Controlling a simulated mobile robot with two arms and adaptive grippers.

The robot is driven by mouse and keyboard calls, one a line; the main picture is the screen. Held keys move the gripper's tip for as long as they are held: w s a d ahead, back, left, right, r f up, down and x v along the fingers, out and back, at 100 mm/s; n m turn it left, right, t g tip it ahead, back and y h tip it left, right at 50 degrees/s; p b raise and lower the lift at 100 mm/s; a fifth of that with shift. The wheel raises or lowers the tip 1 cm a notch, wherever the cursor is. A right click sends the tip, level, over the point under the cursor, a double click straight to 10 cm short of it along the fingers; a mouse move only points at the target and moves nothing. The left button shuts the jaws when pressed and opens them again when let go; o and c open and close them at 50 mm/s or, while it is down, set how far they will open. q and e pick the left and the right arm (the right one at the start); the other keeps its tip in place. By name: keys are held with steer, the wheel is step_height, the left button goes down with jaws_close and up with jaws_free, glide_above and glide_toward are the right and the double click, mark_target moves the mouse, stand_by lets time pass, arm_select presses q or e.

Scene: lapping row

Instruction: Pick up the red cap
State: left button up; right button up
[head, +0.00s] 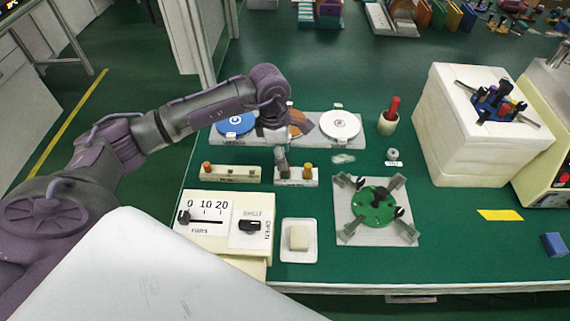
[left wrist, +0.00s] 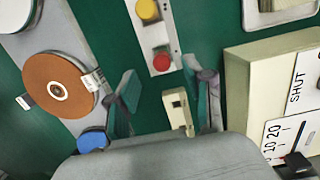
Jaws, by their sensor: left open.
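The red cap (left wrist: 162,62) sits on a pale block (left wrist: 155,35) beside a yellow cap (left wrist: 147,10) in the left wrist view. My left gripper (left wrist: 167,98) is open, its fingers apart, with the red cap a little beyond the fingertips and roughly in line with the gap. Nothing is held. In the head view my left gripper (head: 281,158) hangs over the left part of that block (head: 297,181) and hides the red cap; the yellow cap (head: 308,168) shows to its right. My right gripper is in neither view.
A second pale block (head: 232,174) with an orange cap (head: 207,166) stands to the left. Behind is a tray with a blue disc (head: 236,123) and a white disc (head: 340,125). In front is a switch panel (head: 207,242). A green fixture (head: 374,208) stands to the right.

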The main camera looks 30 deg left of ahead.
arm_select(q)
steer(key=shift+d+f, duration=0.15)
steer(key=shift+f, duration=0.7)
steer(key=shift+d+f, duration=0.15)
steer(key=shift+f, duration=0.65)
steer(key=shift+c, duration=0.2)
steer(key=c, duration=0.8)
steer(key=shift+r, duration=0.15)
